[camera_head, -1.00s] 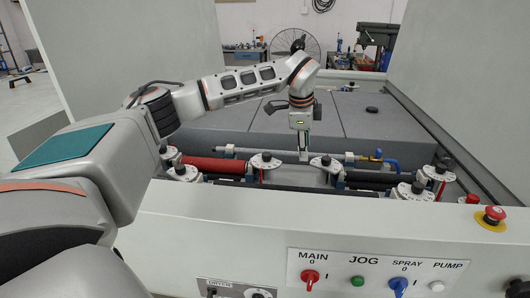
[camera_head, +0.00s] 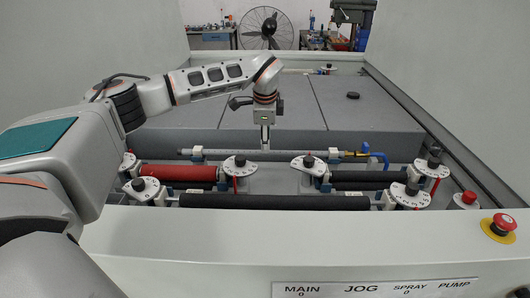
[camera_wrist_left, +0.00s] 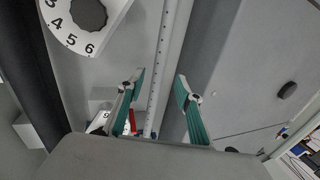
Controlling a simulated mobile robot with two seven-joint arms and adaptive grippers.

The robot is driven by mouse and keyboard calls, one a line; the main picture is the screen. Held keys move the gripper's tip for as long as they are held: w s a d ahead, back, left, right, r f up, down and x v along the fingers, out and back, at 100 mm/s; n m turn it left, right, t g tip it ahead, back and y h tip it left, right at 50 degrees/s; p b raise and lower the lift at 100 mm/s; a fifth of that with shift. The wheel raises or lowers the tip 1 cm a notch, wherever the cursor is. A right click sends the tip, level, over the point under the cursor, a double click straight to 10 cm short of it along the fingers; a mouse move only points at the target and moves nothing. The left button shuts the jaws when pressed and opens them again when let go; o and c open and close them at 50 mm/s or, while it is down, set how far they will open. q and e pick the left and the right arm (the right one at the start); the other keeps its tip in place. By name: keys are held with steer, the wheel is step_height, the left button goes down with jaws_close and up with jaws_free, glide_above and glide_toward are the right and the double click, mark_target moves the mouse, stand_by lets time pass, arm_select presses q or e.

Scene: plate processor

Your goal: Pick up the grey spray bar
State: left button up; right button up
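The grey spray bar (camera_head: 225,152) is a long thin tube lying left to right across the machine, behind the rollers. It has a blue hose fitting at its right end. In the left wrist view the bar (camera_wrist_left: 166,55) shows a row of small holes and runs between my fingers. My left gripper (camera_head: 265,146) points down at the middle of the bar. In the left wrist view its green-padded fingers (camera_wrist_left: 158,88) are apart, one on each side of the bar, with gaps visible. Whether the fingertips reach down to the bar's level is hard to tell. My right gripper is out of view.
A red roller (camera_head: 178,172) and a black roller (camera_head: 275,201) lie in front of the bar, with white numbered dials (camera_head: 240,162) between them. A blue hose (camera_head: 376,157) is at the right. Flat grey covers (camera_head: 310,105) lie behind. An emergency stop (camera_head: 502,225) sits front right.

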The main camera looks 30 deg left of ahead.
arm_select(q)
steer(key=x, duration=0.3)
steer(key=p+x, duration=0.1)
steer(key=shift+s+a+f, duration=0.15)
steer(key=shift+s+f, duration=0.05)
steer(key=shift+f, duration=0.1)
steer(key=shift+w+a+f, duration=0.1)
steer(key=shift+w+f, duration=0.05)
steer(key=shift+f, duration=0.2)
jaws_close()
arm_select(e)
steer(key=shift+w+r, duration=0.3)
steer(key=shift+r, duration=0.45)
